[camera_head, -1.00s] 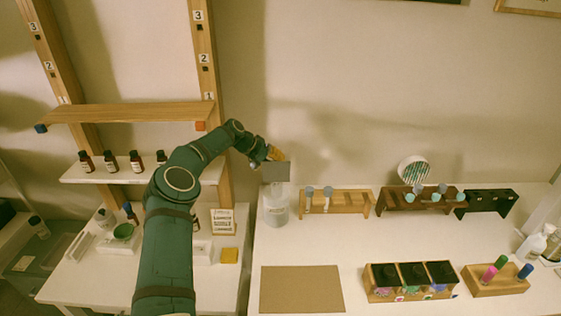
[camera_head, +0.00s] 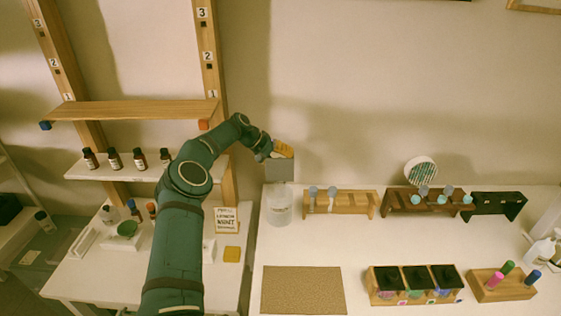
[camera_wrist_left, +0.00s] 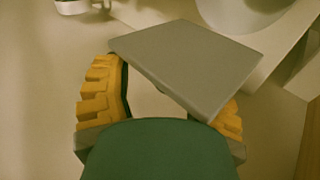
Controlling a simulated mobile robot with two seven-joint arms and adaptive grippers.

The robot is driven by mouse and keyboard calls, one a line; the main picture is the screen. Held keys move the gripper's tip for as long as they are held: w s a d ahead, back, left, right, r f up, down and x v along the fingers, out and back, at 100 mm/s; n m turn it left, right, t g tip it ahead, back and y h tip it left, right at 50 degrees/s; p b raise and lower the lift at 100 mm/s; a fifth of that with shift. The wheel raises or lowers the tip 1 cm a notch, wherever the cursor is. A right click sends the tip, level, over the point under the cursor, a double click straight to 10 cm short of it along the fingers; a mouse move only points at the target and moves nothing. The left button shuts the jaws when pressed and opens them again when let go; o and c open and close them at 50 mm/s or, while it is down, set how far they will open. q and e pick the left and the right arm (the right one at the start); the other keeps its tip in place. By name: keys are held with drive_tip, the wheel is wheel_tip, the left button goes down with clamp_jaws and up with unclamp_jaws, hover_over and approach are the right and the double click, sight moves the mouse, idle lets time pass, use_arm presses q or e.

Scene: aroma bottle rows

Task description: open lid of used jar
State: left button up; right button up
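The used jar (camera_head: 279,208) is a clear jar at the back left of the right-hand table. Its grey square lid (camera_head: 281,169) stands raised above the jar mouth; whether it still touches the rim is hard to tell. My left gripper (camera_head: 283,149), with yellow finger pads, is right at the lid's upper edge. In the left wrist view the grey lid (camera_wrist_left: 185,62) lies tilted across the fingertips. There the left gripper's (camera_wrist_left: 165,100) two fingers are spread wide, with a gap between them. A pale round shape at the top right is partly cut off. My right gripper does not show.
Right of the jar stand wooden racks (camera_head: 340,204) with tubes and a dark rack (camera_head: 497,205). A brown mat (camera_head: 303,290) and a wooden box with dark compartments (camera_head: 372,283) lie in front. A shelf with brown bottles (camera_head: 113,158) is at left.

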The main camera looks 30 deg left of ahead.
use_arm(q)
drive_tip(key=shift+s+a+f, duration=0.1)
drive_tip(key=shift+f, duration=0.05)
wheel_tip(320, 180, up, 10)
drive_tip(key=shift+r, duration=0.1)
idle(0.5)
idle(0.4)
